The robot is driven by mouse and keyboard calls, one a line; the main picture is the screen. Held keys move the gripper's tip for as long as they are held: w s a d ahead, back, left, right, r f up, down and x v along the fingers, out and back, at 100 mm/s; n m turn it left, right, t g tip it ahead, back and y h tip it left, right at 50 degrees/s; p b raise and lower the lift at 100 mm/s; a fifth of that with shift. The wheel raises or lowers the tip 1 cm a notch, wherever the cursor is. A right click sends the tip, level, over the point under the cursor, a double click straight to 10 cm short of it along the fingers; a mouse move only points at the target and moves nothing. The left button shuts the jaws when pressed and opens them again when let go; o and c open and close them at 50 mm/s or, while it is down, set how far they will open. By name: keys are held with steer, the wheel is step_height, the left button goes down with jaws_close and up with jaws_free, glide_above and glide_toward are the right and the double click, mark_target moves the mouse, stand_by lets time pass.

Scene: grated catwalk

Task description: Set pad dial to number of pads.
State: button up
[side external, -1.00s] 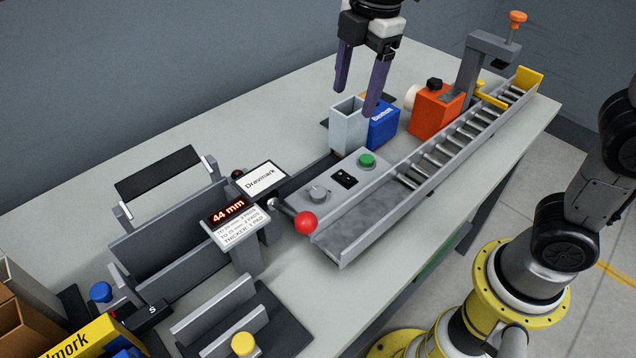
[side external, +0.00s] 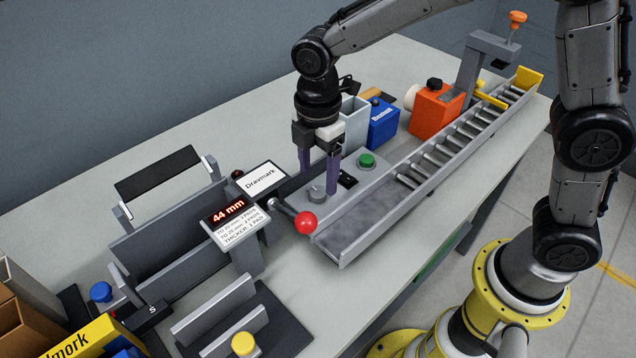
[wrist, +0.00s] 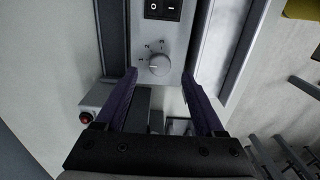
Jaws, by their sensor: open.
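The pad dial (side external: 317,194) is a small round grey knob on the grey control panel. The display (side external: 228,209) reads 44 mm. The card (side external: 238,229) under it lists thickness ranges with pad counts, its last line reading "THICKER: 1 PAD".
A red ball-ended lever (side external: 306,223) stands just left of the dial. A green button (side external: 366,160) and a black rocker switch (side external: 347,180) sit to its right. A roller conveyor (side external: 450,145) runs along the front. Grey and blue (side external: 383,125) boxes stand behind.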

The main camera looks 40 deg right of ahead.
mark_target(318, 191)
steer(key=shift+f, duration=1.8)
jaws_close()
